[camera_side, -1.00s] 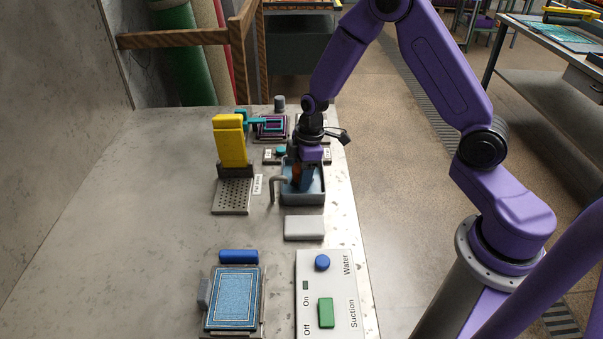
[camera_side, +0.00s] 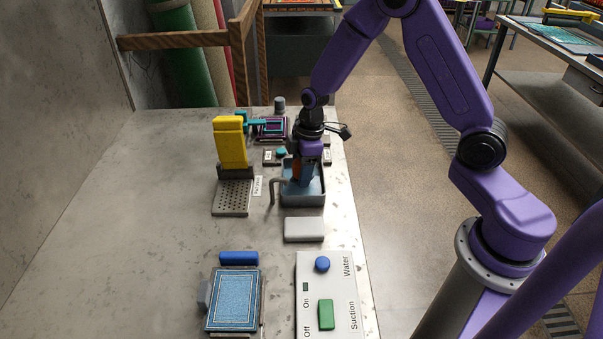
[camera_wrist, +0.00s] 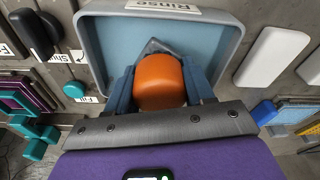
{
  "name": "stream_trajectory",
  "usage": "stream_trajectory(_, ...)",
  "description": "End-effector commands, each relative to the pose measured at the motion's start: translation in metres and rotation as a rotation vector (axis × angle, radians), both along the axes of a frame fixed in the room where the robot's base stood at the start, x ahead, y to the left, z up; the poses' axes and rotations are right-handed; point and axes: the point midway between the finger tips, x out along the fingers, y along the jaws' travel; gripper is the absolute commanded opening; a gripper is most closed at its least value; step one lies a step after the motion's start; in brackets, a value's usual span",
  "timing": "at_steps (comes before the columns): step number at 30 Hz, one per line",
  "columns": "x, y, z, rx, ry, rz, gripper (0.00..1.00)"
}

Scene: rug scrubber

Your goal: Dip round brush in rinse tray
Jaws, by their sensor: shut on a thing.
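My gripper (camera_wrist: 160,92) is shut on the round brush, whose orange handle (camera_wrist: 160,80) shows between the blue fingers in the wrist view. The rinse tray (camera_side: 303,201) is a grey-blue open tray at the right of the bench, and its "Rinse" label (camera_wrist: 163,7) shows in the wrist view. My gripper is over the tray, with its lower end within the tray's outline in the side view. The brush's bristles are hidden, so I cannot tell whether they touch the tray floor or any water.
A bent grey spout (camera_side: 273,190) stands at the tray's left side. A pale block (camera_side: 304,229) lies in front of the tray. A yellow tool (camera_side: 230,143) stands on the left. A blue rug (camera_side: 233,299) and a control panel (camera_side: 342,317) are nearer. The bench's left side is bare.

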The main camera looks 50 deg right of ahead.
Motion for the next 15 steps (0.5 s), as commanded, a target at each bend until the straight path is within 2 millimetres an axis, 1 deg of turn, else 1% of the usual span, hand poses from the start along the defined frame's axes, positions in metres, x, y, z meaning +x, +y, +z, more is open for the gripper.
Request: stream_trajectory(15,0.000,0.000,0.027,0.000,-0.002,0.001,0.26)
